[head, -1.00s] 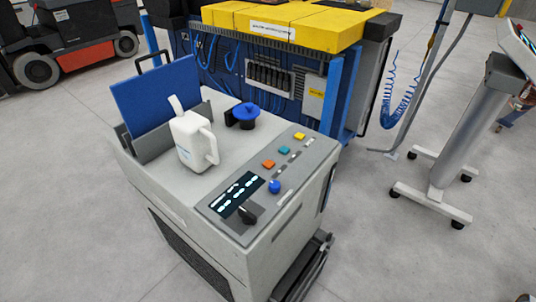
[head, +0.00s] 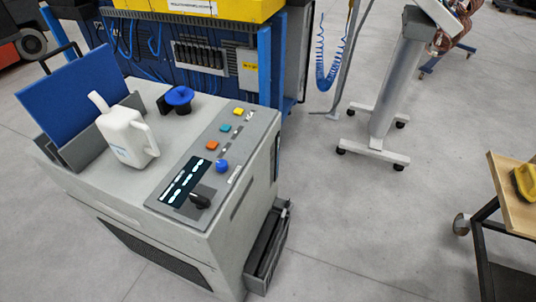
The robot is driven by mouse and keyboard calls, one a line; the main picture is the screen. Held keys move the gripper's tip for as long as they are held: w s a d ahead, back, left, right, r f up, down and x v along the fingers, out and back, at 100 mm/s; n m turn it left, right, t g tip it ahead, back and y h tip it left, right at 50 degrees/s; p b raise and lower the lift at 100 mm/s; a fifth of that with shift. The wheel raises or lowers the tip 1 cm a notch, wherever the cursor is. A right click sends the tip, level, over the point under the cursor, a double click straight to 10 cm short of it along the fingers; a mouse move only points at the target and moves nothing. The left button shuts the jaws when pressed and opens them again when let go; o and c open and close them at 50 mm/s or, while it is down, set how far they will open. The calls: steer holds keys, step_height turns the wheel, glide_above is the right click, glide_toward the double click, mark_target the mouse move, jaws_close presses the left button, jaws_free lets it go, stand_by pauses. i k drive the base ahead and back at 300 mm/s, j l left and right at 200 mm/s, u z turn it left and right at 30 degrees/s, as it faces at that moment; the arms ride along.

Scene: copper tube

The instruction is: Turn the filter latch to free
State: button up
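A grey machine cabinet (head: 105,190) stands at the left. A blue panel with a black handle (head: 75,93) stands upright in a grey slot (head: 82,146) on its top. Behind the white jug is a round blue cap (head: 180,95) with a black part (head: 164,105) beside it. The control panel (head: 233,142) carries a black knob (head: 200,201) with a lever shape, next to a dark display (head: 185,180). No part is labelled as the filter latch, so I cannot tell which one it is. My gripper is not in view.
A white jug (head: 126,137) stands on the cabinet top. An open grey bin (head: 267,248) is low at its right side. A wheeled stand (head: 393,85) is at the back. A wooden-topped cart (head: 515,190) is at the right. The floor between is clear.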

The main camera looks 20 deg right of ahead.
mark_target(286, 205)
steer(key=i+l, duration=0.2)
steer(key=i, duration=0.25)
steer(key=i+l, duration=0.15)
steer(key=i, duration=0.35)
steer(key=l+z, duration=0.05)
